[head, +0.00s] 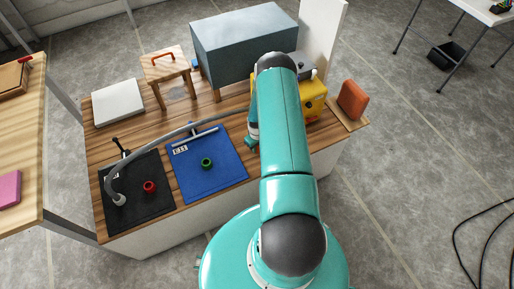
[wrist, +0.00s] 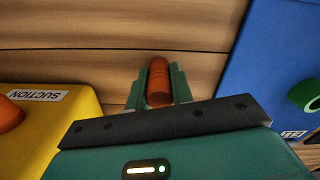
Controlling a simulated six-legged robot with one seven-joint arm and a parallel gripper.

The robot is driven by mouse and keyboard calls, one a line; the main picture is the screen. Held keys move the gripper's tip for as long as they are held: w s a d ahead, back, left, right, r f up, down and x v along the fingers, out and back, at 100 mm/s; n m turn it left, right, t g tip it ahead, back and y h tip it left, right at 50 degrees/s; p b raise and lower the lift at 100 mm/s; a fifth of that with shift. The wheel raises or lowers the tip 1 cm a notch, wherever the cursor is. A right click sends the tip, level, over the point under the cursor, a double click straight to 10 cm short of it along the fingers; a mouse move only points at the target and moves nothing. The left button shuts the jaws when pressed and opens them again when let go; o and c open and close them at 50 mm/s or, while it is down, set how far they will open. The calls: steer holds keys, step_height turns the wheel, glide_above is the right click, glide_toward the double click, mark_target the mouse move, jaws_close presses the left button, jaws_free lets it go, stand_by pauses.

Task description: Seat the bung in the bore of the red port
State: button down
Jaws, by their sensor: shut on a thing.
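The red port (head: 149,187) is a small ring on the black mat (head: 160,211) at the left of the wooden bench. The bung (wrist: 158,82) is a ribbed orange-brown plug in the wrist view. My gripper (wrist: 156,78) is shut on it, with green fingers on either side. In the head view my gripper (head: 251,141) is low over the bench, right of the blue mat (head: 213,185) and well away from the red port. My arm hides part of it there, and I cannot make out the bung in that view.
A green port (head: 206,163) sits on the blue mat. A grey hose (head: 150,142) arches from the black mat across the back of the mats. A yellow suction unit (wrist: 32,130) stands beside my gripper. A large grey box (head: 240,47) and a wooden stool (head: 165,66) stand behind.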

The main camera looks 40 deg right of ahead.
steer(key=shift+r, duration=0.1)
steer(key=shift+r, duration=0.5)
steer(key=s+a+r, duration=0.6)
steer(key=a+r, duration=0.5)
steer(key=a, duration=0.1)
steer(key=shift+s+a+r, duration=0.15)
steer(key=shift+s+r, duration=0.25)
